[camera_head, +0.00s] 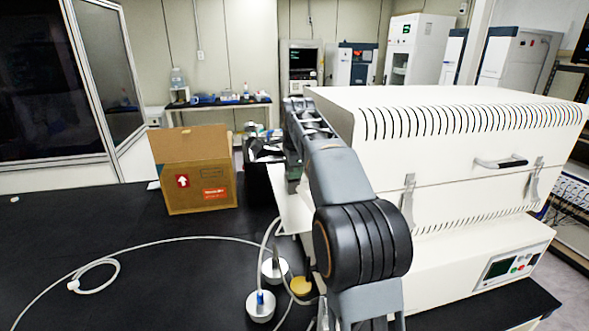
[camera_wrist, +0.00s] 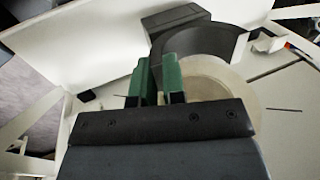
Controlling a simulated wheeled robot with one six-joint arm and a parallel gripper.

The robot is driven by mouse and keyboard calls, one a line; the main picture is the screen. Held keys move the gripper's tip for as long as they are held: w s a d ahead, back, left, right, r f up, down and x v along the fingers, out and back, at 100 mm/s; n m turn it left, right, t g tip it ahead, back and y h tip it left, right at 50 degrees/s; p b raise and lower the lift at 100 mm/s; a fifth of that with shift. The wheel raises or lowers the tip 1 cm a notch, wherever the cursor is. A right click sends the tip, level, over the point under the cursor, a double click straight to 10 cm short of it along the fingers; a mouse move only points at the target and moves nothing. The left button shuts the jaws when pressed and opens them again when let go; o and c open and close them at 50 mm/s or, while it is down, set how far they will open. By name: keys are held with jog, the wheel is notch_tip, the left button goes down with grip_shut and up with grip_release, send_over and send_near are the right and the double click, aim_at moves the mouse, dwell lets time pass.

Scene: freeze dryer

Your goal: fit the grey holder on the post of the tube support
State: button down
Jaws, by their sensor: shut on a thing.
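In the wrist view my gripper (camera_wrist: 160,78) shows two green fingers close together, shut on the grey holder (camera_wrist: 205,40). The holder is dark grey, with a blocky end and a curved, ring-like part, and lies just beyond the fingertips. Where the fingers touch it is partly hidden. A pale beige round surface (camera_wrist: 220,82) lies beneath the curved part. I cannot pick out the tube support's post with certainty. In the head view my own arm covers the working area, and neither holder nor fingertips can be made out.
A large white dryer cabinet (camera_head: 460,125) stands close on the right of my arm. An open cardboard box (camera_head: 200,190) stands on the black bench (camera_head: 130,240) to the left. White tubing (camera_head: 180,240) and two metal-capped vessels (camera_head: 260,307) lie near the front. The bench's left is mostly clear.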

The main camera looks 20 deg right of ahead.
jog(key=c, duration=1.1)
grip_release()
jog(key=shift+r, duration=0.15)
notch_tip(320, 180, up, 8)
jog(key=p, duration=0.8)
